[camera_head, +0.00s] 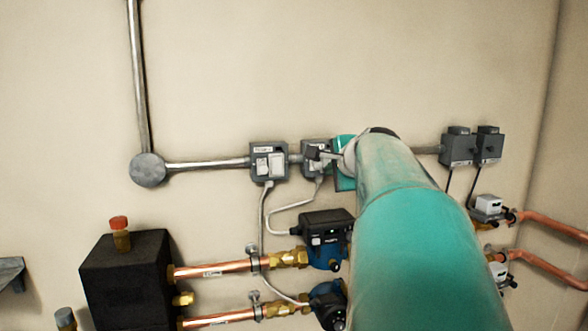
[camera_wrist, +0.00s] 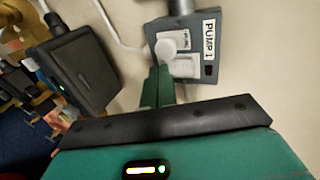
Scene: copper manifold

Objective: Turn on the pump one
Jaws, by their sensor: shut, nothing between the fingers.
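A grey switch box labelled PUMP 1 (camera_wrist: 209,40) shows in the wrist view, turned sideways. It carries pale switch parts (camera_wrist: 183,66) on its face and a small dark element near the label. In the head view this box (camera_head: 308,147) is partly hidden behind my gripper (camera_head: 318,154). My gripper is shut and empty. In the wrist view its green fingers (camera_wrist: 159,74) point at the edge of the box, close to the pale parts. I cannot tell whether they touch. The switch position is not clear.
A similar grey box (camera_head: 269,162) is mounted to the left, joined by conduit. Two more grey boxes (camera_head: 458,147) (camera_head: 490,146) are at the right. Below are a dark pump unit (camera_head: 328,224), copper pipes (camera_head: 212,270), cables and a black block (camera_head: 128,278).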

